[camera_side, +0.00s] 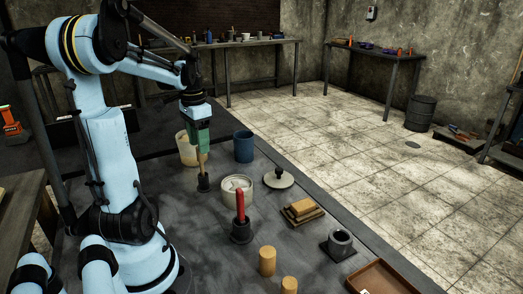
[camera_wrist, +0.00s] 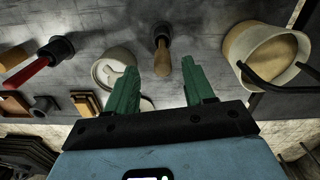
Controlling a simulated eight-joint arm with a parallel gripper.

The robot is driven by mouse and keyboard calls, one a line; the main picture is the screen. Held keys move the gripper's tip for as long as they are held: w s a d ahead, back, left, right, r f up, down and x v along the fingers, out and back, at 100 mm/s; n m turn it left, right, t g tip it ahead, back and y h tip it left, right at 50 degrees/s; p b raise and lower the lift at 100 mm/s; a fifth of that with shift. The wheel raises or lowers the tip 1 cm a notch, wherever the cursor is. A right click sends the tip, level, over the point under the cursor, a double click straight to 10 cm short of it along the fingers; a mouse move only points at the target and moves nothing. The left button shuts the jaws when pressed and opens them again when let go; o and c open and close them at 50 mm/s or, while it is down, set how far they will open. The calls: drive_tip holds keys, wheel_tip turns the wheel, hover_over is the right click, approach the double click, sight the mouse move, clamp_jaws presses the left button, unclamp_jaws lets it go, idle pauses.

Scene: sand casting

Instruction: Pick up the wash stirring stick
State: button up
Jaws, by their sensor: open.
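A wooden stick (camera_side: 201,163), which looks like the wash stirring stick, stands upright in a small black holder (camera_side: 203,183) on the dark table. My gripper (camera_side: 199,149), with green fingers, points down right at the stick's top in the side view. In the wrist view, the stick (camera_wrist: 162,61) appears ahead of and between the two spread fingers (camera_wrist: 159,76), with its black holder (camera_wrist: 161,31) beyond. My gripper is open and holds nothing. Whether a finger touches the stick cannot be told.
A cream bucket (camera_side: 187,151) and a blue container (camera_side: 244,147) stand behind the stick. A white pot (camera_side: 237,187) and a red-handled tool (camera_side: 240,206) in a black holder stand in front and to the right. A round lid (camera_side: 278,179) and wooden blocks (camera_side: 301,209) lie farther right.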

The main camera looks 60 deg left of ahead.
sight(201, 162)
drive_tip(key=shift+a+f, duration=0.15)
drive_tip(key=shift+f, duration=1.8)
clamp_jaws()
